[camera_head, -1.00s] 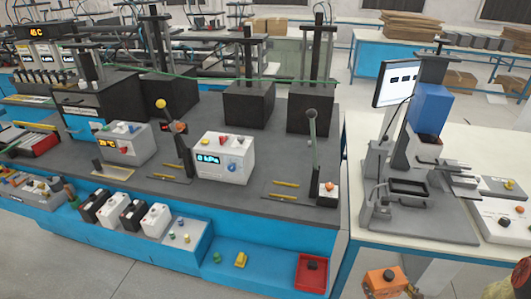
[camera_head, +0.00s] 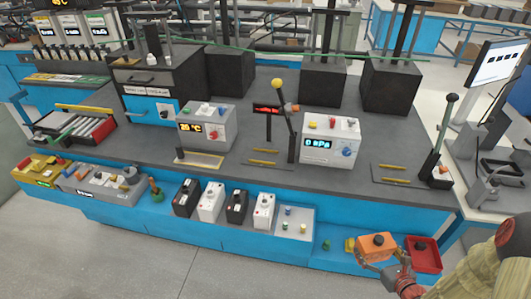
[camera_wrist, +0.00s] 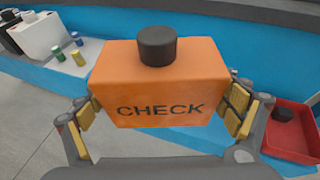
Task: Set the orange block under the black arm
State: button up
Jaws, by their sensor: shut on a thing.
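The orange block (camera_head: 377,246), marked "CHECK" and topped with a black knob, is between the fingers of my gripper (camera_head: 382,262). In the wrist view the block (camera_wrist: 155,88) sits upright and the padded fingers of my gripper (camera_wrist: 160,108) press its two sides. It is held in front of the blue bench front, near the red tray. Two upright levers stand on the bench top: a dark one with a yellow knob (camera_head: 285,115) and a grey-green one with a black knob (camera_head: 442,135). I cannot tell which is the black arm.
The red tray (camera_head: 436,262) holds a dark piece on the low blue shelf. A pressure box (camera_head: 331,140) and a temperature box (camera_head: 207,125) stand on the grey bench top (camera_head: 250,150). Black and white battery units (camera_head: 237,206) line the front. Floor is open at lower left.

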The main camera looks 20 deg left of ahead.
aim_at(264, 157)
jog(key=j, duration=0.65)
jog(key=k+j, duration=0.15)
jog(key=j, duration=1.1)
jog(key=k+j, duration=0.15)
jog(key=j, duration=0.5)
